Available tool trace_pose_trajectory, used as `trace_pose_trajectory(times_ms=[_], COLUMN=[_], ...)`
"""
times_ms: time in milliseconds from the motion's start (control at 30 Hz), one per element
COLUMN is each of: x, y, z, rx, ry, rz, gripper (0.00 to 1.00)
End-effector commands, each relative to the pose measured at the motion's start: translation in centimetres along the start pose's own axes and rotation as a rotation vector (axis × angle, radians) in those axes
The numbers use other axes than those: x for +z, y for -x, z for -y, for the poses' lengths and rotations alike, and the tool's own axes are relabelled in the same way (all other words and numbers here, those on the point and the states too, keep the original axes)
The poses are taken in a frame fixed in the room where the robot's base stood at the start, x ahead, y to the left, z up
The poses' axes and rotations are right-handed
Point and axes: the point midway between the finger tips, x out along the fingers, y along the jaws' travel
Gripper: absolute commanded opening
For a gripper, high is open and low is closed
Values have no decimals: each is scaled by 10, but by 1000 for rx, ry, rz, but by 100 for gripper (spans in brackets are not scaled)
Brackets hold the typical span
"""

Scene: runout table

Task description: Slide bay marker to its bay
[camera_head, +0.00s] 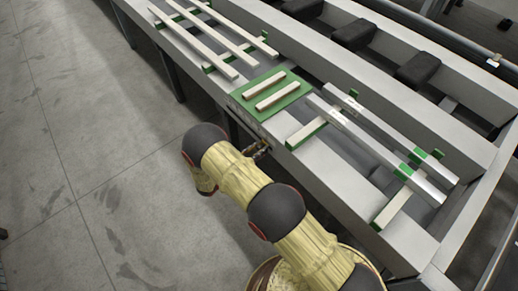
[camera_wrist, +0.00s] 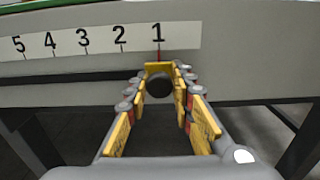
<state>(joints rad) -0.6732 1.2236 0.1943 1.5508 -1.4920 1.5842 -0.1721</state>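A pale scale strip (camera_wrist: 70,43) with the numbers 5 to 1, left to right, runs along the grey table edge in the wrist view. The bay marker, with a round dark knob (camera_wrist: 159,86), sits under the strip at its right end. A thin red line below the number 1 is just above the knob. My gripper (camera_wrist: 160,93) has its yellow-padded fingers on both sides of the knob. I cannot tell whether they press on it. In the head view my gripper (camera_head: 262,149) is at the table's near side edge, where the marker is too small to make out.
A green mat (camera_head: 291,98) with two pale bars lies on the runout table (camera_head: 318,166) above my gripper. Long pale bars (camera_head: 195,35) lie farther up the table, and silvery bars (camera_head: 378,148) lie to the right. The floor to the left is clear.

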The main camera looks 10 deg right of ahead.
Motion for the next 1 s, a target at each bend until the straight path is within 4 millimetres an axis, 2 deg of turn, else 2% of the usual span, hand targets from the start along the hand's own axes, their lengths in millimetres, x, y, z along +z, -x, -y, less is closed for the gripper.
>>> trace_pose_trajectory(times_ms=[367, 833, 1000], x=[0, 0, -4], y=[0, -1, -1], z=[0, -1, -25], rx=[-1, -1, -1], ry=[0, 0, -5], rz=[0, 0, -1], gripper=[0, 0, 0])
